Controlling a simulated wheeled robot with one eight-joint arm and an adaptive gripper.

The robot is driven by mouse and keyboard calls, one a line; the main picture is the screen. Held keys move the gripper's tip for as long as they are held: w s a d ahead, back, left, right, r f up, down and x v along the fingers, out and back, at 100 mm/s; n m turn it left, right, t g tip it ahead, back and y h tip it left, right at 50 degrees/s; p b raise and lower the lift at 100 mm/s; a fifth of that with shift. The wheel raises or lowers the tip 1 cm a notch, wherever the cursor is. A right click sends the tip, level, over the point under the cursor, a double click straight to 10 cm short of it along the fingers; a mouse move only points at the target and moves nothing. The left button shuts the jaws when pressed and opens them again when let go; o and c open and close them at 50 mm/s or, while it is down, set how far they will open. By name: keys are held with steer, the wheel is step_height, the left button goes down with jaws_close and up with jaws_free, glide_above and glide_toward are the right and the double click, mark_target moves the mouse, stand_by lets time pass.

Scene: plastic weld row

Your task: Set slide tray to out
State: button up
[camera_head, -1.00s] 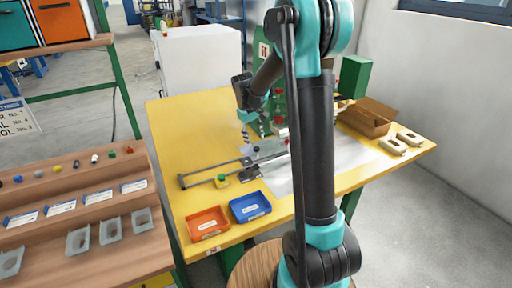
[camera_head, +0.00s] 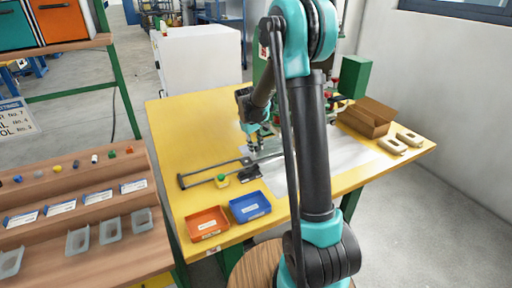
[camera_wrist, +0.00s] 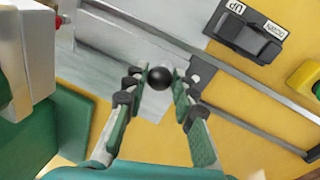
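The slide tray is a grey metal plate (camera_wrist: 118,58) beside long metal rails (camera_wrist: 225,65) in the wrist view. A round black knob (camera_wrist: 159,77) stands near its edge. My gripper (camera_wrist: 160,76) is open, with one fingertip on each side of the knob and narrow gaps showing. In the head view, my gripper (camera_head: 251,146) is low over the far end of the rails (camera_head: 209,174). The knob cannot be made out there, and my arm covers part of the machine.
A black labelled switch (camera_wrist: 247,28) and a yellow button box (camera_wrist: 304,78) are near the rails. A green machine body (camera_wrist: 45,135) is close at lower left. Orange (camera_head: 207,223) and blue (camera_head: 249,207) bins sit at the table's front; a cardboard box (camera_head: 367,118) is right.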

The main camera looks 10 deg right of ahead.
jaws_close()
steer(key=s+a, duration=0.3)
steer(key=a, duration=0.6)
steer(key=s+a, duration=0.3)
steer(key=a, duration=0.7)
steer(key=s+a, duration=0.3)
steer(key=a, duration=0.7)
steer(key=shift+s, duration=0.15)
steer(key=shift+a, duration=0.1)
steer(key=o, duration=0.8)
jaws_free()
steer(key=shift+c, duration=0.2)
